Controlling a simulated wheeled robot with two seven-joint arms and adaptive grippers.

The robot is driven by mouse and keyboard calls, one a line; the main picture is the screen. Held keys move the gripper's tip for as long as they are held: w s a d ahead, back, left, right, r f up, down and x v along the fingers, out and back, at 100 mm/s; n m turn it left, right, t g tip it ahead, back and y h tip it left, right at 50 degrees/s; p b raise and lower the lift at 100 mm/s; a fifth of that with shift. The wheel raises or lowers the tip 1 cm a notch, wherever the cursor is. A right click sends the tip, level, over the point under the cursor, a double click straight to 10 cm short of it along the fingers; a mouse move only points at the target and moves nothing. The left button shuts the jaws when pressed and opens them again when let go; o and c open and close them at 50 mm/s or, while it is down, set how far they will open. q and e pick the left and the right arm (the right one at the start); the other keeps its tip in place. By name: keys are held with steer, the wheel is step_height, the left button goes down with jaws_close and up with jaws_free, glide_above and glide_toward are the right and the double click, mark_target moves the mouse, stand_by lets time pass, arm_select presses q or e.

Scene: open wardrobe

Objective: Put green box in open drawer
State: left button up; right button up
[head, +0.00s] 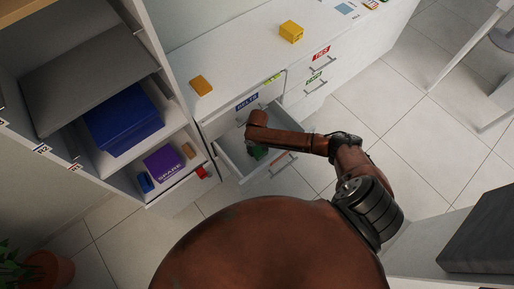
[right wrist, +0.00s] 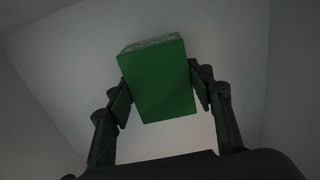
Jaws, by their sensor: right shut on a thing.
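The green box (right wrist: 160,85) sits between the two fingers of my right gripper in the right wrist view, with a finger against each side. My right gripper (right wrist: 160,92) is shut on it. In the head view, a small part of the green box (head: 261,153) shows under my right arm, over the open drawer (head: 226,158). Pale walls surround the box in the wrist view. I cannot tell whether the box touches the drawer floor. The right gripper is mostly hidden by my arm in the head view. My left gripper is not in view.
The white drawer unit has a yellow box (head: 291,31) and an orange box (head: 201,85) on top. The wardrobe at left holds a blue box (head: 123,119) and a purple box (head: 164,163). A red thing (head: 201,173) is at the shelf edge.

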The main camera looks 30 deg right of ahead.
mark_target(257, 148)
steer(key=shift+f, duration=0.1)
steer(key=o, duration=1.2)
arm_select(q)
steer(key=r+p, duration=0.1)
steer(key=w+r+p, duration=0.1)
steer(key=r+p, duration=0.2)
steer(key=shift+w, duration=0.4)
arm_select(e)
step_height(257, 148, up, 12)
steer(key=shift+r, duration=0.15)
